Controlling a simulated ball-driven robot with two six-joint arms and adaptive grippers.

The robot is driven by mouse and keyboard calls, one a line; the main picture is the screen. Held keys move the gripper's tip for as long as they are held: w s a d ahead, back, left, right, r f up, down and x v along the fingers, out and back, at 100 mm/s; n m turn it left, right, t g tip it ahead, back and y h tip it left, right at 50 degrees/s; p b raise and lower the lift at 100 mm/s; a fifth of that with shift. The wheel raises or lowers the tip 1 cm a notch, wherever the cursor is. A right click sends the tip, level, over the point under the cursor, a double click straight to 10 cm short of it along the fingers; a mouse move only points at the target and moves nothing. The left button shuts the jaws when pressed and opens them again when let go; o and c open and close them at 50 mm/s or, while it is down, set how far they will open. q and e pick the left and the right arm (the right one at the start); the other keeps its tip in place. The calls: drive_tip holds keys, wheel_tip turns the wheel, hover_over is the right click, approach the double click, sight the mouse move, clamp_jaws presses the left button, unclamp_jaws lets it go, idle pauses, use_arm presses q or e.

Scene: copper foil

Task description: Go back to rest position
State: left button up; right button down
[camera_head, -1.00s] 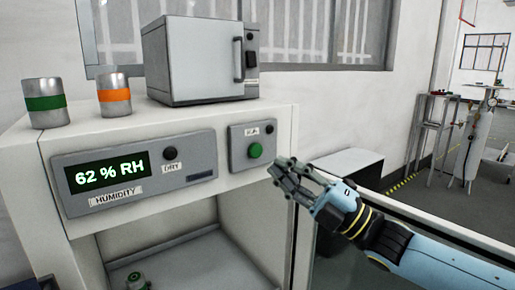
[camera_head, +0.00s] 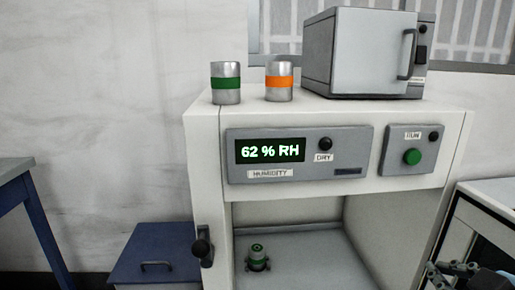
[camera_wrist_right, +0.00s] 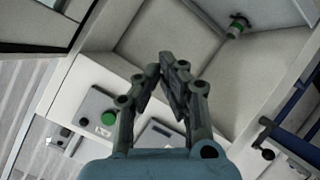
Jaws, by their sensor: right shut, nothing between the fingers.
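My right gripper (camera_head: 452,268) is only partly in the head view, at the lower right corner. In the right wrist view its two dark fingers (camera_wrist_right: 167,62) are closed together with nothing between them. It is apart from the white cabinet (camera_head: 455,150), in front of and to the right of it in the head view. My left gripper is in neither view.
The cabinet's panel shows "62 % RH" (camera_head: 270,151) and a green button (camera_head: 412,157). A small green-topped object (camera_head: 258,257) stands in the open chamber. Two canisters, green-banded (camera_head: 226,84) and orange-banded (camera_head: 279,82), and a grey oven (camera_head: 360,55) stand on top. A blue box (camera_head: 150,262) is at left.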

drive_tip(key=s+a+f+m+g, duration=0.25)
drive_tip(key=s+g, duration=0.25)
drive_tip(key=s, duration=0.4)
drive_tip(key=s+a+f+m+g, duration=0.15)
drive_tip(key=s+m+g, duration=0.25)
drive_tip(key=s, duration=0.5)
drive_tip(key=s+d+f+g, duration=0.1)
drive_tip(key=d+f, duration=0.1)
drive_tip(key=f, duration=1.1)
drive_tip(key=s+d+f+g, duration=0.1)
drive_tip(key=s+f, duration=0.1)
drive_tip(key=f, duration=1.1)
drive_tip(key=s+d+f+g, duration=0.1)
drive_tip(key=s+f, duration=1.5)
drive_tip(key=s, duration=0.2)
drive_tip(key=shift+s+d+f+m, duration=0.15)
drive_tip(key=shift+s+d+m, duration=0.1)
drive_tip(key=shift+m, duration=0.1)
